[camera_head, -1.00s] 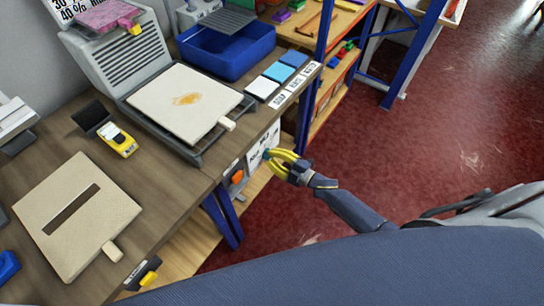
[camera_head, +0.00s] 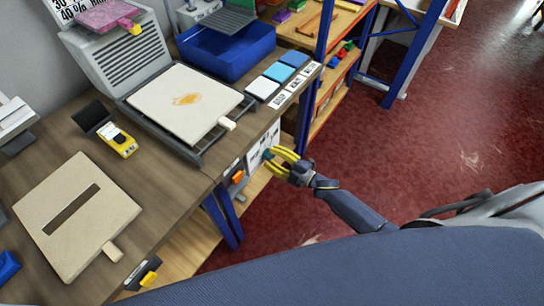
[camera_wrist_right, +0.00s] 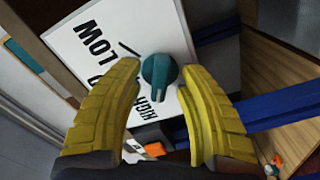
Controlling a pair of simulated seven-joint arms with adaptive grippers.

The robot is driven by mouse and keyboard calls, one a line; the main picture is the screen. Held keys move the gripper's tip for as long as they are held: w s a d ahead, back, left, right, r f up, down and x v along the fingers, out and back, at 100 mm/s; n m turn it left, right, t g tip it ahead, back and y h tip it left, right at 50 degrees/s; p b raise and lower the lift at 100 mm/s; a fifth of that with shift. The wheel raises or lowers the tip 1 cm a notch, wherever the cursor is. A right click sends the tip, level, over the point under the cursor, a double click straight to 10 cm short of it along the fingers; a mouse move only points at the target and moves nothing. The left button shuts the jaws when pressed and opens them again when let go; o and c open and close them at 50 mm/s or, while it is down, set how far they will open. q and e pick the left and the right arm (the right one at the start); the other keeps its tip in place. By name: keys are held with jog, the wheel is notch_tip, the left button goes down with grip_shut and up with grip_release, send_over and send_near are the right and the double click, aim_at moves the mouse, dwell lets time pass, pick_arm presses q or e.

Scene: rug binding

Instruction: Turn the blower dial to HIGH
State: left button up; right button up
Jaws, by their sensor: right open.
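The blower dial (camera_wrist_right: 160,82) is a round teal knob with a raised grip bar. It sits on a white panel (camera_wrist_right: 150,25) marked LOW and HIGH on the front of the bench. I cannot tell for sure which label its pointer faces. The panel also shows edge-on in the head view (camera_head: 254,157). My right gripper (camera_wrist_right: 160,103) is open, its yellow fingers on either side of the dial, with gaps to it in the wrist view. In the head view my right gripper (camera_head: 270,159) is at the panel. My left gripper is not in view.
An orange switch (camera_head: 237,177) is on the bench front beside the panel, and a blue bench leg (camera_head: 222,220) stands below. A grey blower (camera_head: 120,50) and a tray holding a stained beige mat (camera_head: 170,105) are on the bench. Red floor lies open to the right.

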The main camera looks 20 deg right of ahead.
jog(key=v, duration=1.1)
jog(key=shift+s+d, duration=0.25)
jog(key=s+d+f+m+g+h, duration=0.1)
jog(key=d+f+m+h, duration=0.6)
jog(key=f, duration=0.7)
jog(key=s+d+f+m+g+h, duration=0.2)
jog(key=s+d+f, duration=0.1)
jog(key=s+f, duration=0.4)
jog(key=s+d+f+m+g+h, duration=0.25)
jog(key=s+f, duration=0.35)
jog(key=f, duration=0.3)
jog(key=s+a+f+m+g, duration=0.1)
jog(key=s+f+m+g, duration=0.15)
jog(key=s+f, duration=0.45)
jog(key=s+a+f+m+g, duration=0.1)
jog(key=s+a+f+g, duration=0.2)
jog(key=s, duration=0.8)
jog(key=s+a+f+m+g, duration=0.1)
jog(key=s+a+f, duration=0.2)
jog(key=s+a, duration=0.3)
jog(key=s, duration=0.4)
jog(key=shift+a+g, duration=0.4)
